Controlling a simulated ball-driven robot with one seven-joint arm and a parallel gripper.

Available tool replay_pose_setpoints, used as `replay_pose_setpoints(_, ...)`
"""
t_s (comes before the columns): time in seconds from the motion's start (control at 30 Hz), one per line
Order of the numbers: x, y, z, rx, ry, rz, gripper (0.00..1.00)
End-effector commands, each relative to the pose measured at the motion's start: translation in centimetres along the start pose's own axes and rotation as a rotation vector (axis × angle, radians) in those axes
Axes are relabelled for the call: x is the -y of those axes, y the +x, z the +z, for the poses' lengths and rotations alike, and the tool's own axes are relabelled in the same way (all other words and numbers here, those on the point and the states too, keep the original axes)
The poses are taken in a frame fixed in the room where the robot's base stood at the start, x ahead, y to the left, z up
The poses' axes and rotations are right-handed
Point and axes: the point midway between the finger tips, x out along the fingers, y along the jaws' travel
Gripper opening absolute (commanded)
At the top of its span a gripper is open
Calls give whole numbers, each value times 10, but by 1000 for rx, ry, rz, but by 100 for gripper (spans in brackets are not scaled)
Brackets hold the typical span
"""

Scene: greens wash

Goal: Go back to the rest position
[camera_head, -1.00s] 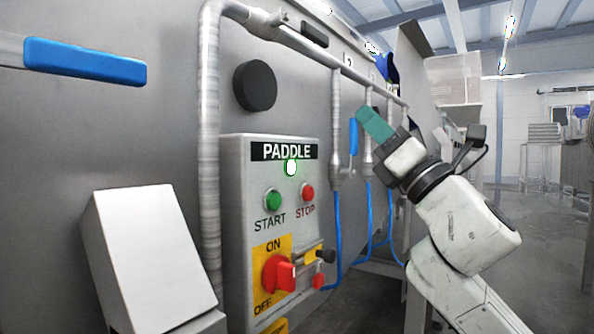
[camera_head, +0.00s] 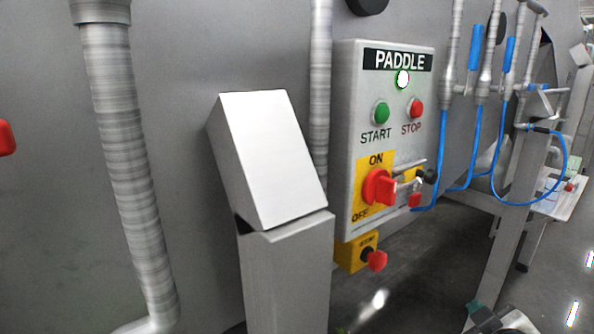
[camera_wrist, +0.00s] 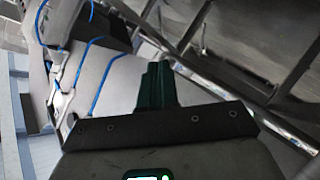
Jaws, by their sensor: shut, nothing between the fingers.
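My gripper (camera_head: 476,310) shows only in part at the bottom right of the head view, low over the floor, with the teal fingers and a bit of the white wrist in sight. In the wrist view my gripper (camera_wrist: 156,85) has its dark green fingers together, with nothing held. It is clear of the paddle control panel (camera_head: 345,130), which is above and to the left of it in the head view. The panel carries a green start button (camera_head: 381,112), a red stop button (camera_head: 416,107), a red rotary switch (camera_head: 379,187) and a lit indicator lamp (camera_head: 403,79).
A grey post with a slanted white top (camera_head: 265,150) stands left of the panel. A yellow box with a red button (camera_head: 377,261) is below it. Blue hoses (camera_head: 442,165) and valves hang at the right. A metal leg (camera_head: 505,265) stands near my gripper.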

Motion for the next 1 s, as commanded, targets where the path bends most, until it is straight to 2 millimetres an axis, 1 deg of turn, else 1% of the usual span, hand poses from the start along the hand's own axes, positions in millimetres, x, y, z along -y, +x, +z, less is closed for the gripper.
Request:
replay_pose_setpoints(0.03,28,-7,23,59,57,-70,0)
replay_pose_setpoints(0.07,43,-12,37,96,91,-109,0)
replay_pose_setpoints(0.1,62,-20,56,149,136,-156,0)
replay_pose_setpoints(0.17,90,-34,83,230,198,-227,0)
replay_pose_setpoints(0.2,108,-45,101,288,237,-270,0)
replay_pose_setpoints(0.27,133,-64,128,379,291,-331,0)
replay_pose_setpoints(0.3,149,-79,146,440,323,-369,0)
replay_pose_setpoints(0.37,169,-103,172,538,369,-419,0)
replay_pose_setpoints(0.4,181,-120,188,602,395,-447,0)
replay_pose_setpoints(0.43,188,-132,200,649,412,-466,0)
replay_pose_setpoints(0.5,202,-160,224,752,444,-501,0)
replay_pose_setpoints(0.6,214,-194,251,873,474,-531,0)
replay_pose_setpoints(0.7,218,-215,266,948,492,-544,0)
replay_pose_setpoints(0.8,220,-225,273,984,498,-548,0)
replay_pose_setpoints(1.0,220,-225,273,986,498,-548,0)
